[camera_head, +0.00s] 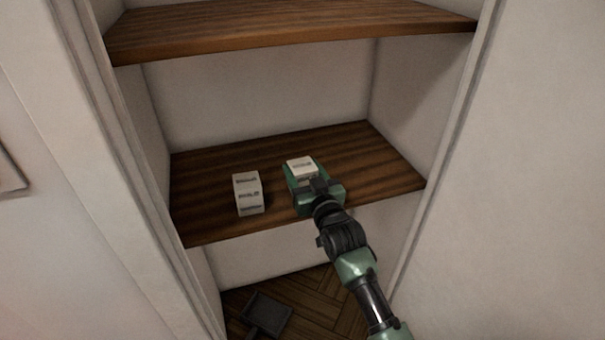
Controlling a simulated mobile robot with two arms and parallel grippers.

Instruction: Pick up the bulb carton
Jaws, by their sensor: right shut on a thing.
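A small white carton (301,164) with dark print is between the fingers of my right gripper (299,171), over the middle wooden shelf. My right gripper is shut on it, and the gripper body hides its near side. I cannot tell whether the carton touches the shelf. A second, taller white carton (248,194) with dark print stands on the same shelf to the left, apart from the gripper. The print is too small to tell which is the bulb carton. My left gripper is not in view.
The middle shelf (375,160) is bare at the back and right. An upper shelf (290,28) spans above it. White walls (540,150) flank the recess closely. A dark dustpan-like object (267,312) lies on the floor below.

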